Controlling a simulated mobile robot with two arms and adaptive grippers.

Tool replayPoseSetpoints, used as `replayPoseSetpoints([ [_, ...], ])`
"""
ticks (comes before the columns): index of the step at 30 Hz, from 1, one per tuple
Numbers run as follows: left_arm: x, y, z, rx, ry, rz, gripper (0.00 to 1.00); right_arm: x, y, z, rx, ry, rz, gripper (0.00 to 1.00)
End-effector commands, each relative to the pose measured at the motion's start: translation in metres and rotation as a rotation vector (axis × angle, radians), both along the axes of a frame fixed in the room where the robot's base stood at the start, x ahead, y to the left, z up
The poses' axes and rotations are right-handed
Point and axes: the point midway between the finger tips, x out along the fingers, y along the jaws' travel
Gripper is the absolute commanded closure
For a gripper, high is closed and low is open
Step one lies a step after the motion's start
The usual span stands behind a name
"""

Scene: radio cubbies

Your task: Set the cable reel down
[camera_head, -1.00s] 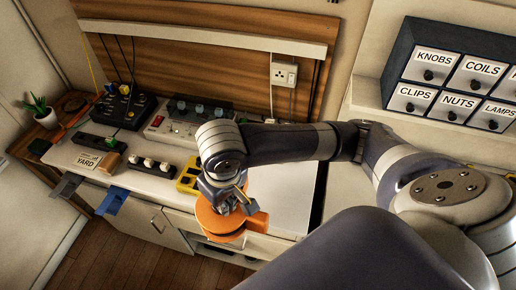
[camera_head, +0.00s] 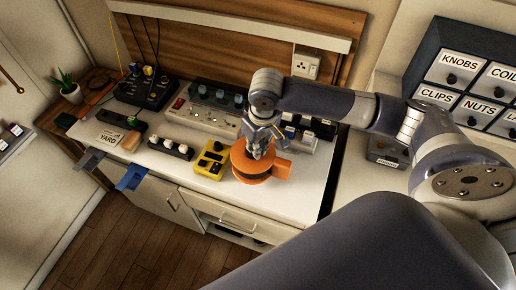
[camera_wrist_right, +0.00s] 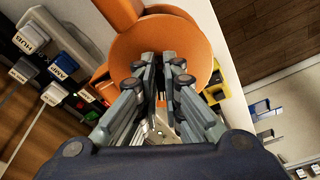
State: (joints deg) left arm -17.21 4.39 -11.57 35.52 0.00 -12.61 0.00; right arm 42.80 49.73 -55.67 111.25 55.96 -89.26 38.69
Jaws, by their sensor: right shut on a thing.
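The orange cable reel (camera_head: 262,164) is at the white worktop, right of the yellow box, in the head view. I cannot tell for sure whether its underside touches the top. My right gripper (camera_head: 258,150) comes down on it from above and is shut on its middle. In the right wrist view the reel (camera_wrist_right: 195,35) fills the upper middle, with the fingers of my right gripper (camera_wrist_right: 163,80) over its centre. My left gripper is not in view.
A yellow box (camera_head: 211,160) stands just left of the reel. A grey box with knobs (camera_head: 205,110) and several switch boxes stand behind. Blue (camera_head: 133,178) and grey (camera_head: 89,159) trays jut from the front edge. The worktop (camera_head: 300,190) is bare right of the reel.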

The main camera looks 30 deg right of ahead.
Motion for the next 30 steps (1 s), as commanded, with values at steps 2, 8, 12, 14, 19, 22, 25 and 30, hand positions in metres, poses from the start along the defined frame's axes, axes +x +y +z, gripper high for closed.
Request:
replayPoseSetpoints([
  [2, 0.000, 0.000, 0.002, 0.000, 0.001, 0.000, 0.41, 0.006, -0.005, 0.002, 0.001, -0.003, -0.002, 1.00],
  [8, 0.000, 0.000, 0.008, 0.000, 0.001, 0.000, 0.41, 0.006, -0.007, -0.014, 0.001, 0.002, 0.000, 1.00],
  [12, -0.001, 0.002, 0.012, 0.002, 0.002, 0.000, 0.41, 0.007, -0.007, -0.030, 0.000, -0.001, 0.000, 1.00],
  [14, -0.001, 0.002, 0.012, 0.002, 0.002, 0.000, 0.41, 0.007, -0.006, -0.034, 0.001, -0.003, 0.001, 1.00],
  [19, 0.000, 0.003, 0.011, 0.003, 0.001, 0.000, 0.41, 0.007, -0.006, -0.035, 0.002, -0.004, 0.001, 1.00],
  [22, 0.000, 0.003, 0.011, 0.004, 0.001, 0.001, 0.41, 0.007, -0.006, -0.035, 0.001, -0.003, 0.001, 1.00],
  [25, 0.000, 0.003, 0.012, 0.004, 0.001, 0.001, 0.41, 0.006, -0.007, -0.039, 0.000, 0.001, 0.001, 0.91],
  [30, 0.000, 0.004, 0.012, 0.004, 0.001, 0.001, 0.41, 0.006, -0.007, -0.038, 0.000, 0.000, 0.001, 0.73],
])
